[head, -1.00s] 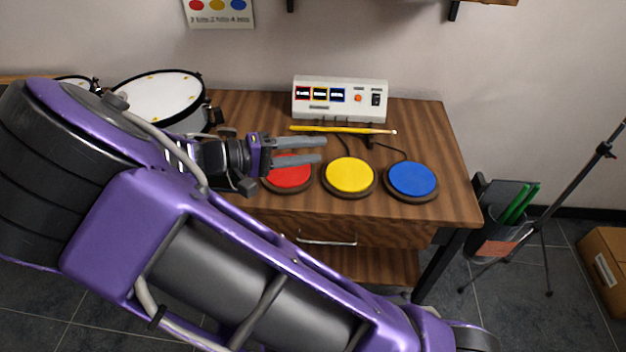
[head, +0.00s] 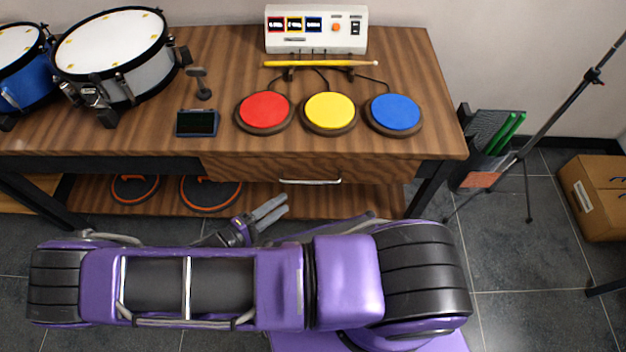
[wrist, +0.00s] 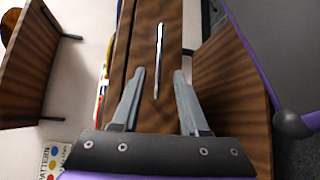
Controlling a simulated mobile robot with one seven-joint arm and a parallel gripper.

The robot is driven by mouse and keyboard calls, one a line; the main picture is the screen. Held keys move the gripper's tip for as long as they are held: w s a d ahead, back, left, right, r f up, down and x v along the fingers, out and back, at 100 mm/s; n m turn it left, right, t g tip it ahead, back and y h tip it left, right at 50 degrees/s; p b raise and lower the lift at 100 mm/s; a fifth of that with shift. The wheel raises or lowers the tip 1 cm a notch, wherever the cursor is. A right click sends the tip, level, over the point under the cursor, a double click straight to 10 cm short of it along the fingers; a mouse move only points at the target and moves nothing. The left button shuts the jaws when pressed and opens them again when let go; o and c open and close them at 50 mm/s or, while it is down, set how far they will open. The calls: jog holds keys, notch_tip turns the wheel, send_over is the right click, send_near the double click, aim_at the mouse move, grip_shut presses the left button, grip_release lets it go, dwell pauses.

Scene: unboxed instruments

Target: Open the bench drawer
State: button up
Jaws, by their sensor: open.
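The bench drawer (head: 260,168) is a brown wooden front under the bench top, and it looks shut. Its silver bar handle (head: 310,181) runs along the front. My gripper (head: 272,210) is open and empty, below and to the left of the handle in the head view. In the wrist view the drawer front (wrist: 170,40) fills the middle. The handle (wrist: 158,60) shows there as an upright bar, ahead of and between the open fingers (wrist: 160,102), apart from them.
On the bench (head: 220,60) stand drums (head: 125,60), red, yellow and blue pads (head: 330,113), a drumstick (head: 300,63) and a white control box (head: 315,28). A lower shelf (head: 340,200) lies under the drawer. A stand (head: 560,130) and a carton (head: 595,195) are at right.

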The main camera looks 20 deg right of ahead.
aim_at(311, 183)
jog(key=x, duration=1.2)
jog(key=shift+w+d, duration=0.2)
jog(key=shift+d, duration=0.05)
grip_shut()
dwell(0.8)
